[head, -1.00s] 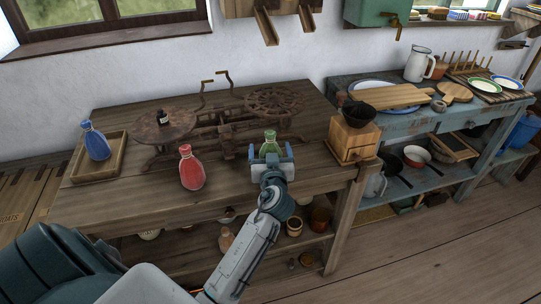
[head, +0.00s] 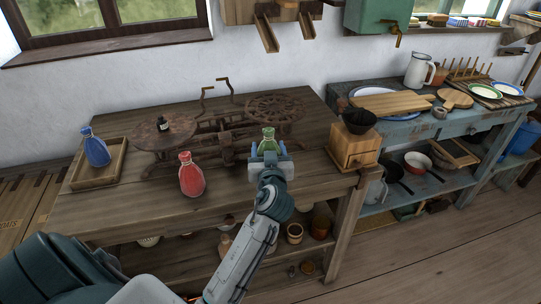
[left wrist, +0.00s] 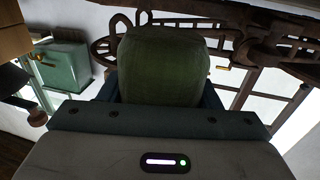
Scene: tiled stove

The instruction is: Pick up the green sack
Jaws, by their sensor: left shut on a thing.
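The green sack (head: 268,142) is held in my left gripper (head: 269,160), above the front right part of the wooden workbench (head: 230,195). Its tied top shows above the jaws in the head view. Its lower part is hidden by the gripper, so I cannot see how far it is from the bench top. In the left wrist view, the sack's green side (left wrist: 163,68) fills the space at the jaws, which are shut on it. My right gripper is in neither view.
A rusty balance scale (head: 165,133) is behind, and a wooden coffee mill (head: 353,147) is close on the right. The bench front is mostly clear.

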